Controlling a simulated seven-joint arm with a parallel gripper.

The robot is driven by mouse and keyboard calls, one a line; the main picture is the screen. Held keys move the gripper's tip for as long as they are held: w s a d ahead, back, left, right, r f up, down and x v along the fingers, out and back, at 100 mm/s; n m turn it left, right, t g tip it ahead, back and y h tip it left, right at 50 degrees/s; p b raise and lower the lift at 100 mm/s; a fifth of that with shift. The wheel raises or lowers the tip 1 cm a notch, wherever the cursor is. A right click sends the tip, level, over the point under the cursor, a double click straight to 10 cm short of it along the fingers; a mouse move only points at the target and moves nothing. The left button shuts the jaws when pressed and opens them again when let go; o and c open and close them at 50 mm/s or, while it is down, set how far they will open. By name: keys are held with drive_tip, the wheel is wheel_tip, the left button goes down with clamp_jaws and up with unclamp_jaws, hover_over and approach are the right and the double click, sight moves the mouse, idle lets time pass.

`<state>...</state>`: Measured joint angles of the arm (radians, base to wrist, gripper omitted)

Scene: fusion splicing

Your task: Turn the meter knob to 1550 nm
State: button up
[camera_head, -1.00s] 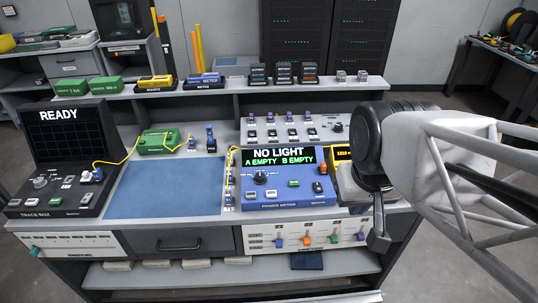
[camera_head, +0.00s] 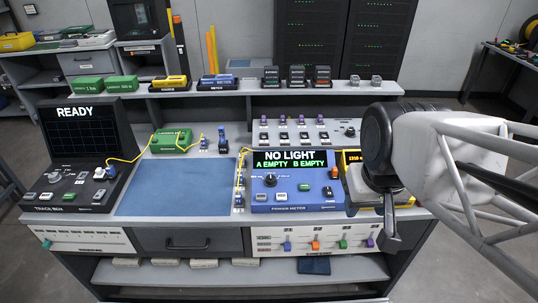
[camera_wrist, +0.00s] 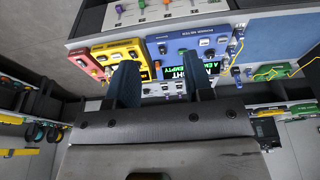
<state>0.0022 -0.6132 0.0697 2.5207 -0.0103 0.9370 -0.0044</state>
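The blue power meter (camera_head: 290,197) stands on the bench, its screen reading NO LIGHT, A EMPTY, B EMPTY. Its dark round knob (camera_head: 270,180) is on the left of the front panel; the small wavelength marks around it are too small to read. In the wrist view the meter (camera_wrist: 190,48) appears upside down beyond the fingers. My gripper (camera_wrist: 160,82) has its two dark fingers spread apart with nothing between them. In the head view my gripper (camera_head: 390,222) is right of the meter, in front of the yellow unit, apart from the knob.
A yellow unit (camera_head: 350,160) beside the meter is partly hidden by my arm. A trace box (camera_head: 80,185) reading READY stands left, with a blue mat (camera_head: 175,188) between. Yellow fibre runs along the meter's left side. A row of switches (camera_head: 300,133) stands behind it.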

drive_tip(key=shift+o, duration=1.1)
drive_tip(key=w+a+f+n, duration=0.1)
drive_tip(key=w+a+n, duration=0.1)
drive_tip(key=w, duration=0.8)
drive_tip(key=shift+a+n+g, duration=0.25)
drive_tip(key=shift+n+g, duration=0.15)
drive_tip(key=shift+n, duration=0.3)
drive_tip(key=n+g, duration=0.2)
drive_tip(key=n, duration=0.7)
hover_over(271, 177)
drive_tip(key=f, duration=1.7)
drive_tip(key=shift+s+d, duration=0.1)
drive_tip(key=shift+s, duration=0.15)
drive_tip(key=shift+w+f, duration=0.15)
drive_tip(key=shift+f, duration=0.05)
drive_tip(key=shift+f, duration=0.15)
drive_tip(key=shift+f, duration=3.75)
drive_tip(key=shift+c, duration=0.2)
